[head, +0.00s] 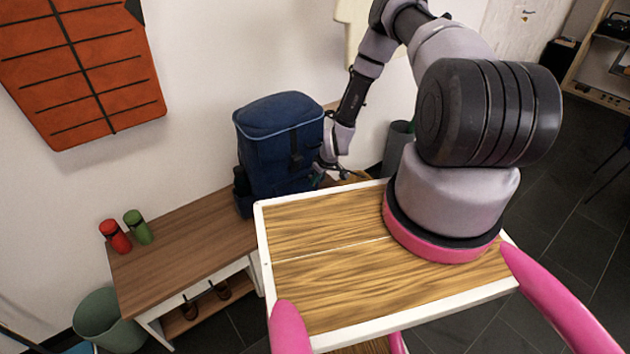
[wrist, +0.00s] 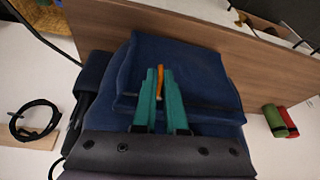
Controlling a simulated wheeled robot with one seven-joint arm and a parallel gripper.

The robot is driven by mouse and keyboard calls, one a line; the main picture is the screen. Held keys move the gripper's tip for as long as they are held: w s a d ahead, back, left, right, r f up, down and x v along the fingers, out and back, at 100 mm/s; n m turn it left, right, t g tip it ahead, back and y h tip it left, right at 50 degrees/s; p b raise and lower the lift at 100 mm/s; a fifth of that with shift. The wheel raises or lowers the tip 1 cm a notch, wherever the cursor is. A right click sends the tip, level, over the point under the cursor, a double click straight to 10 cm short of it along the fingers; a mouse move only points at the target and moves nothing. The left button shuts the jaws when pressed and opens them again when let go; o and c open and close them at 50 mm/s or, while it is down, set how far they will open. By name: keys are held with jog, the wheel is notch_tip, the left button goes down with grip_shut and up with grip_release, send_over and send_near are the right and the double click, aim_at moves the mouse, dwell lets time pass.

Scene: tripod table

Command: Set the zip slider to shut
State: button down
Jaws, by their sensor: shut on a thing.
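A dark blue backpack (head: 275,145) stands upright on the wooden bench, against the wall. In the wrist view its blue front pocket (wrist: 205,75) fills the middle, with a dark line, apparently the zip, running across it to the right. An orange zip slider tab (wrist: 160,82) lies between the teal fingertips of my gripper (wrist: 161,73), which is shut on it. In the head view my gripper (head: 318,178) is at the backpack's right side, low down, and the slider is too small to make out. Part of the zip is hidden behind my fingers.
A dark grey bin (head: 397,143) stands right of my forearm. A green-grey bin (head: 103,318) is at the lower left. The bench between bottles and backpack is clear.

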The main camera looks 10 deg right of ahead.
dwell(0.8)
send_near(282, 195)
jog(key=f, duration=0.2)
jog(key=a+f, duration=0.2)
jog(key=f, duration=0.1)
jog(key=shift+s+a+f, duration=0.2)
jog(key=shift+a+f, duration=0.05)
jog(key=shift+f, duration=0.05)
jog(key=c, duration=1)
grip_release()
jog(key=shift+o, duration=0.2)
jog(key=v, duration=1)
jog(key=shift+r, duration=0.4)
jog(key=shift+d, duration=0.1)
